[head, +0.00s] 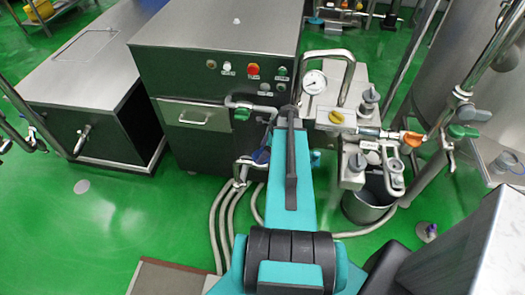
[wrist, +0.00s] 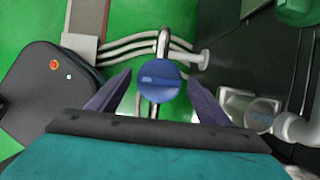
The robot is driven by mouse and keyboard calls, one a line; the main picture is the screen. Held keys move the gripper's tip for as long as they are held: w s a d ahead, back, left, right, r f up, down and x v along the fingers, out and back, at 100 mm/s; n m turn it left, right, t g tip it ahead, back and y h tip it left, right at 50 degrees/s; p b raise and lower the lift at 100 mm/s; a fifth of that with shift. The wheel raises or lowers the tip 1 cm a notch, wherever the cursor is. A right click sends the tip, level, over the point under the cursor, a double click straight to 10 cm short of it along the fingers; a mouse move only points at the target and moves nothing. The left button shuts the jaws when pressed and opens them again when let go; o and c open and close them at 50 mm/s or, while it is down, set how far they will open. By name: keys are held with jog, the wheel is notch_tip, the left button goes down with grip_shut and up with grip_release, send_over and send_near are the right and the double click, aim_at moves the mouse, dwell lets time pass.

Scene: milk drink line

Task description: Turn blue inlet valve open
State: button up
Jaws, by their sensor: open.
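The blue inlet valve (wrist: 160,81) shows in the wrist view as a round blue knob on a bent metal pipe. A raised bar runs across its face, lying roughly level in the picture. My gripper (wrist: 157,84) is open, with one dark finger on each side of the knob and a gap to both. In the head view the blue valve (head: 260,157) is small and partly hidden behind my teal arm. My gripper's fingers are hidden there.
A steel cabinet (head: 215,65) with buttons stands behind the valve. A green valve (head: 241,114) sits above it. Pale hoses (head: 219,225) run down to the floor.

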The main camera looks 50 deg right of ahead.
jog(key=shift+c, duration=0.4)
jog(key=c, duration=1)
jog(key=shift+o, duration=0.2)
jog(key=shift+d+n, duration=0.1)
jog(key=shift+n, duration=0.3)
jog(key=n, duration=0.2)
jog(key=n+g+y, duration=0.1)
jog(key=n, duration=0.1)
jog(key=shift+w+d+b, duration=0.15)
jog(key=shift+w+b, duration=0.05)
jog(key=shift+b, duration=0.15)
jog(key=n+g+y, duration=0.1)
jog(key=n+g, duration=0.1)
jog(key=n, duration=0.2)
jog(key=shift+w+n+b, duration=0.1)
jog(key=shift+n+b, duration=0.2)
jog(key=n+g, duration=0.2)
jog(key=n, duration=0.2)
jog(key=shift+w+n+b, duration=0.15)
jog(key=shift+n+b, duration=0.15)
jog(key=shift+b, duration=0.1)
jog(key=shift+n+g+b, duration=0.35)
jog(key=shift+n+g, duration=0.35)
jog(key=shift+n, duration=1.3)
jog(key=shift+h, duration=0.3)
